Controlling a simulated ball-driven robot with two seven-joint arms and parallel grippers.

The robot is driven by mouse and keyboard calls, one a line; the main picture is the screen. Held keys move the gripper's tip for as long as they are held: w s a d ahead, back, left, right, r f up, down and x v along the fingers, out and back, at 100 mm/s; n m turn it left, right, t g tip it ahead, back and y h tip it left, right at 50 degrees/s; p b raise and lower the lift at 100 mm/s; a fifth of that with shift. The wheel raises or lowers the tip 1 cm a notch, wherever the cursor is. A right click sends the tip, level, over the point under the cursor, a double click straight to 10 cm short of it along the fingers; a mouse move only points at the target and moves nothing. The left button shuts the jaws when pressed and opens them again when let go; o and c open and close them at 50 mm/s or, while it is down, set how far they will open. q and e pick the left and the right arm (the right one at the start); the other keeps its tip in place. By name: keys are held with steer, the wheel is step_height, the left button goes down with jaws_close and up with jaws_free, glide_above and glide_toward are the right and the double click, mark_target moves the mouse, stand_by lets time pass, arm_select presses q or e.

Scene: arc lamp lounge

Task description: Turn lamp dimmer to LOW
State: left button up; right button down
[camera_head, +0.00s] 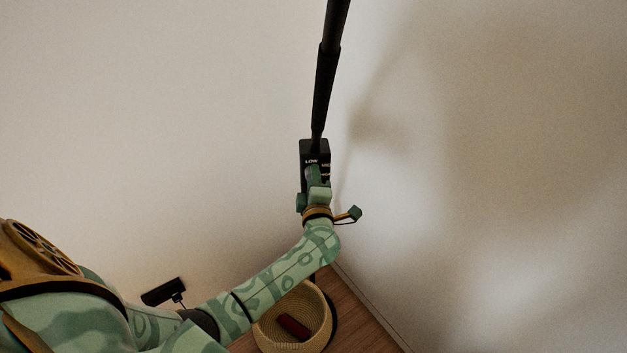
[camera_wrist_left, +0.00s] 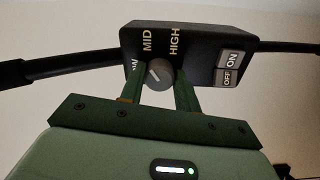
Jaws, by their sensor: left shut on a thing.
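The lamp dimmer is a black box (camera_head: 308,149) on the dark lamp pole, in front of a pale wall. In the left wrist view the box (camera_wrist_left: 200,45) shows MID and HIGH labels, and a LOW label partly hidden behind a finger. Its round grey knob (camera_wrist_left: 159,75) has a short white mark at upper left; I cannot tell exactly which label it points at. My left gripper (camera_head: 317,173) covers the knob in the head view. In the wrist view its two green fingers (camera_wrist_left: 160,88) are shut on the knob from both sides. My right gripper is out of view.
The box also carries an ON/OFF switch (camera_wrist_left: 230,69) right of the knob. The lamp pole (camera_head: 325,80) rises above the box. Below my left arm, a round woven basket (camera_head: 268,334) with a dark red thing inside stands on the wooden floor. A small black object (camera_head: 163,292) is at lower left.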

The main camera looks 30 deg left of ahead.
arm_select(q)
steer(key=n+b, duration=0.2)
steer(key=n, duration=0.9)
steer(key=shift+s+f+b, duration=0.1)
steer(key=shift+f+b, duration=0.05)
steer(key=shift+b, duration=0.25)
steer(key=shift+n, duration=0.3)
steer(key=o, duration=1)
steer(key=shift+d, duration=0.1)
